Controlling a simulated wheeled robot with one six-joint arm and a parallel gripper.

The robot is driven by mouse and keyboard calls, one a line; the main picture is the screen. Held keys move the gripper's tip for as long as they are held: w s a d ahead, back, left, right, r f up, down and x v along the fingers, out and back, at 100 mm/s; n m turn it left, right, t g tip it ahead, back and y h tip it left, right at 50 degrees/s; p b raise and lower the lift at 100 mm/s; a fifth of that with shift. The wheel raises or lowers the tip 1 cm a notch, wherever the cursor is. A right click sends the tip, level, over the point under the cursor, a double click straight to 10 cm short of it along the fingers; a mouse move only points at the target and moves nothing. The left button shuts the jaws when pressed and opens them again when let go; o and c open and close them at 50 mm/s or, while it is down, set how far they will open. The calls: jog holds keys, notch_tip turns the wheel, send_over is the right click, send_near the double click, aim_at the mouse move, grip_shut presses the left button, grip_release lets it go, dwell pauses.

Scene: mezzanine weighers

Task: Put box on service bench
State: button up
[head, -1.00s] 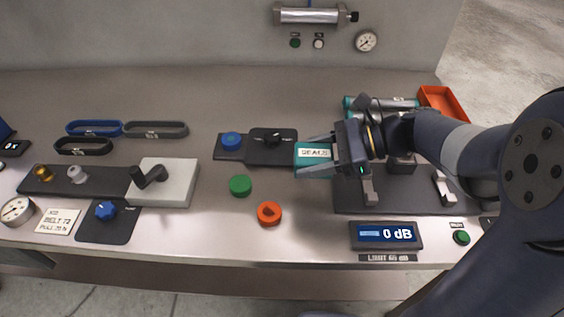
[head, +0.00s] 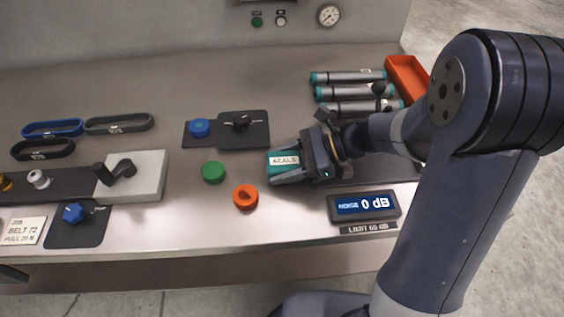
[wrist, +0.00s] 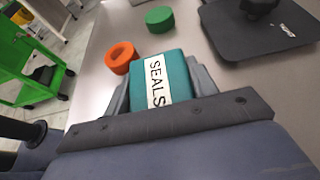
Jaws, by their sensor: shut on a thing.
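The box is teal with a white label reading SEALS; it shows in the head view (head: 284,164) and in the wrist view (wrist: 162,80). My gripper (head: 292,166) is shut on the box, with a finger on each side of it, as the wrist view also shows (wrist: 162,88). The box is over the right-middle part of the grey metal bench (head: 215,235). I cannot tell whether its underside touches the top. Part of the box is hidden between the jaws.
An orange ring (head: 245,197) and a green disc (head: 213,172) lie left of the box. A dB display (head: 363,205) is in front, to its right. Several silver cylinders (head: 350,92) and an orange tray (head: 408,78) are behind right. A green cart (wrist: 30,60) stands beyond the bench.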

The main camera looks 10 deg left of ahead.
jog(key=o, duration=1.1)
jog(key=shift+f, duration=0.1)
jog(key=shift+c, duration=0.2)
jog(key=shift+w+d+r, duration=0.1)
jog(key=shift+d+r, duration=0.1)
jog(key=shift+r, duration=0.05)
jog(key=p+v, duration=0.1)
jog(key=v, duration=1)
jog(key=shift+d, duration=0.3)
